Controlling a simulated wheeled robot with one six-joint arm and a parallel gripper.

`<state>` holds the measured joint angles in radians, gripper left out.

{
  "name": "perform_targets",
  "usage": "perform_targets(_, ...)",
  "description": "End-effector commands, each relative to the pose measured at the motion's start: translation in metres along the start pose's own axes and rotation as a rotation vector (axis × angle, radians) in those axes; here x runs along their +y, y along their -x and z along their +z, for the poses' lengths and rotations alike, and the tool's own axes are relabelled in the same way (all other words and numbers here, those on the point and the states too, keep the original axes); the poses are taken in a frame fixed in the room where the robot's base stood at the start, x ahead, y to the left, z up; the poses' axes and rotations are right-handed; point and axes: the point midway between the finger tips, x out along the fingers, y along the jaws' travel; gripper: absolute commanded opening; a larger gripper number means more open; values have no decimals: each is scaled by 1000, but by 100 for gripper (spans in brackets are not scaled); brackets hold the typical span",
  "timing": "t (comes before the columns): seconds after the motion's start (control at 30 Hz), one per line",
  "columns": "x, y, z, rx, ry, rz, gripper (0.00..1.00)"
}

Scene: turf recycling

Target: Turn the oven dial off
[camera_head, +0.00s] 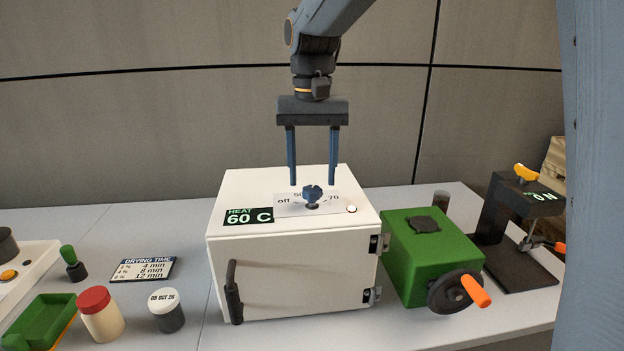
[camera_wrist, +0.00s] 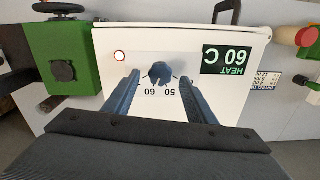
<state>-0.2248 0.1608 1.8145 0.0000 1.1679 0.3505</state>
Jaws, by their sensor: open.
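The white oven (camera_head: 280,270) stands on the grey bench with its door shut and a dark handle at the door's left. A display (camera_head: 248,216) reads HEAT 60 C, and a small round light (camera_head: 351,209) is at the right. My gripper (camera_head: 312,184) is open, pointing down above the dial, with fingers to either side. In the wrist view the dial (camera_wrist: 159,72) lies between and just beyond the fingertips (camera_wrist: 162,78); I see no contact.
A green box with a crank (camera_head: 425,255) stands close to the oven's right, with a dark press (camera_head: 515,220) beyond. At the left are a drying time card (camera_head: 143,269), two jars (camera_head: 100,315), a stamp (camera_head: 73,264) and a green tray (camera_head: 40,322).

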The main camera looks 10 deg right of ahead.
Motion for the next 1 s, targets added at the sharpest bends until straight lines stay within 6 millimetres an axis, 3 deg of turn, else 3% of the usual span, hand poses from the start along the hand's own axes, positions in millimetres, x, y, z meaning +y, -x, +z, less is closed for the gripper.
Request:
perform_targets(0.2, -1, -22, 1, -1, 3, 0, 51)
perform_targets(0.53, -2, -26, 0, 2, 5, -1, 51)
perform_targets(0.77, -2, -25, 0, 2, 5, -1, 12)
perform_targets(1.0, -2, -25, 1, 1, 20, -1, 10)
